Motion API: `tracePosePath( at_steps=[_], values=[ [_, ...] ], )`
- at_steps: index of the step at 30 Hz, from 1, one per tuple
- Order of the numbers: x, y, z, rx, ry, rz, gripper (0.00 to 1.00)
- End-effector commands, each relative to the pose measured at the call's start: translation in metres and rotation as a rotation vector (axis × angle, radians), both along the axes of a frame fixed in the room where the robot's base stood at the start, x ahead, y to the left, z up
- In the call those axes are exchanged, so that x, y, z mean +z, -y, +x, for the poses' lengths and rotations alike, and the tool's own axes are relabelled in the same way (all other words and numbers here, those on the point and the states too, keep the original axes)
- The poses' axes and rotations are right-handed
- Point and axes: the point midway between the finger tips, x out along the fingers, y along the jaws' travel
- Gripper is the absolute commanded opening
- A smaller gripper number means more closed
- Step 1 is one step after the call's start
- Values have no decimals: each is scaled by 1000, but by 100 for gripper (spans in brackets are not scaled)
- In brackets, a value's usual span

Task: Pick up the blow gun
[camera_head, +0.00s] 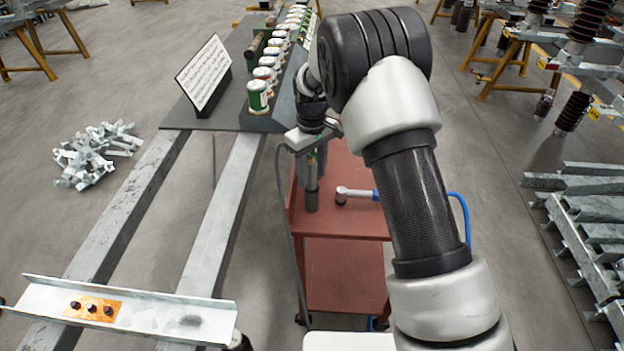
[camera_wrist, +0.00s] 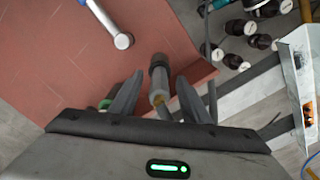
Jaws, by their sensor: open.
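A tool with a round silver head (camera_head: 342,195) and a blue handle, in line with a blue hose, lies on the red cart; it looks like the blow gun, but I cannot be sure. Its silver end (camera_wrist: 123,41) shows at the top of the wrist view. My gripper (camera_head: 308,160) is above the cart's left part, pointing down, to the left of this tool. In the wrist view my gripper (camera_wrist: 156,88) is open. A grey cylindrical thing with a dark end (camera_wrist: 158,68) shows between its fingers; I cannot tell whether they touch it. My arm hides part of the cart.
The red cart (camera_head: 340,270) has a lower shelf. On its left are long metal beams (camera_head: 222,210), a white sign (camera_head: 204,75) and a row of cans (camera_head: 258,96). Metal parts (camera_head: 95,155) lie on the floor at left; steel frames (camera_head: 590,235) stand at right.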

Motion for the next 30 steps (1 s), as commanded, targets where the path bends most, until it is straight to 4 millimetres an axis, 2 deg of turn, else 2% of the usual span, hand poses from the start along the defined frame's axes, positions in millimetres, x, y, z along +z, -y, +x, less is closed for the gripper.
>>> tracePosePath(
  at_steps=[3, 9, 11, 17, 25, 30],
  values=[
    [-14, 0, 0, -1, -1, -1, 43],
    [-15, 1, 0, -1, 1, 1, 43],
    [-15, 1, 0, -1, 1, 1, 34],
    [-14, 1, 0, -1, 1, 1, 0],
    [-12, 0, 1, -1, 2, 1, 0],
    [10, 0, 2, 0, 6, 3, 0]
  ],
)
